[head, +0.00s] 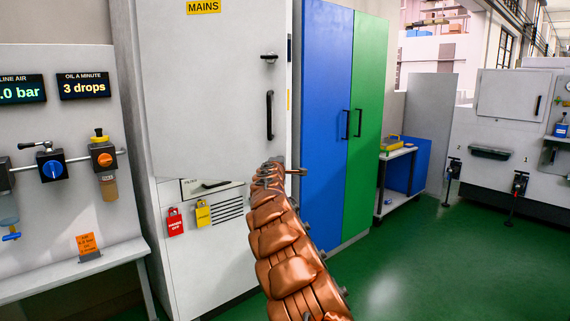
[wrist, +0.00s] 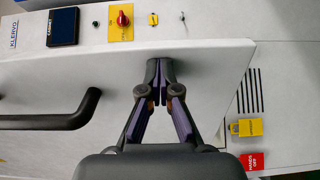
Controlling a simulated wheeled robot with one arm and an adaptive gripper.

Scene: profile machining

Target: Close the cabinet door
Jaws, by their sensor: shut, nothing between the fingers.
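The cabinet door (head: 205,90) is a large light grey panel with a "MAINS" label, a black bar handle (head: 269,115) and a small latch lever (head: 269,57). It stands ajar, with its free edge on the right out from the cabinet. In the wrist view the door face (wrist: 225,75) lies in front of my gripper (wrist: 160,64), and the black handle (wrist: 50,120) is at left. The fingers are together and empty, near the door's free edge; I cannot tell whether they touch it. In the head view my arm largely hides the gripper.
Below the door are a red tag (head: 175,222), a yellow tag (head: 203,213) and vents. A blue cabinet (head: 325,110) and a green one (head: 368,90) stand at right. An air-line bench (head: 60,275) is at left. Green floor (head: 420,270) is clear at right.

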